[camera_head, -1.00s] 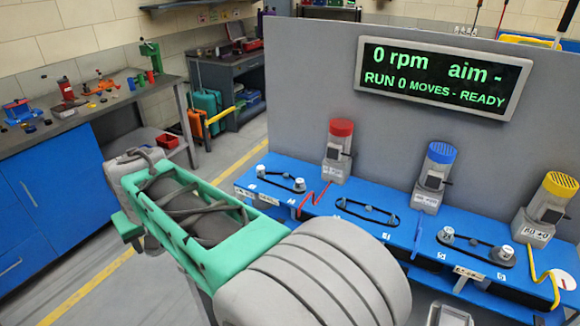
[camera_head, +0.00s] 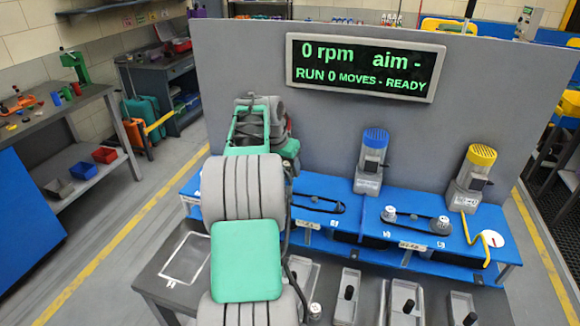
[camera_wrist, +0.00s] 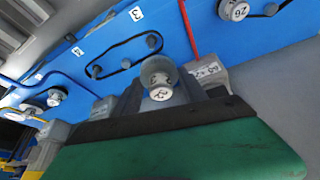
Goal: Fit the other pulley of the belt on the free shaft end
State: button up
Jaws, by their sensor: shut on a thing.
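My gripper (camera_wrist: 172,102) is shut on a small silver pulley (camera_wrist: 158,77) with a number on its top, in the wrist view. It holds the pulley over the blue bench. The slack black belt (camera_wrist: 122,55) lies beyond it around two thin dark shaft ends, a near one (camera_wrist: 97,71) and a far one (camera_wrist: 151,41); neither shows a pulley on it. The held pulley appears apart from both. In the head view my arm hides the gripper and the pulley; part of the middle belt (camera_head: 322,204) shows right of the arm.
The blue motor (camera_head: 371,160) and yellow motor (camera_head: 474,175) stand along the bench. Grey trays (camera_head: 403,300) with upright dark pegs stand in front. A grey panel with a display (camera_head: 365,68) rises behind. Another pulley (camera_wrist: 234,9) shows in the wrist view.

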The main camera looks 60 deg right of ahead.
jog(key=shift+s+d, duration=0.35)
jog(key=shift+s, duration=0.15)
jog(key=shift+a+f+b, duration=0.15)
jog(key=shift+f+b, duration=0.25)
jog(key=shift+f, duration=0.05)
jog(key=shift+f+b, duration=1.8)
jog(key=shift+f, duration=0.7)
jog(key=shift+f+b, duration=1.55)
jog(key=shift+f, duration=0.7)
jog(key=o, duration=1.5)
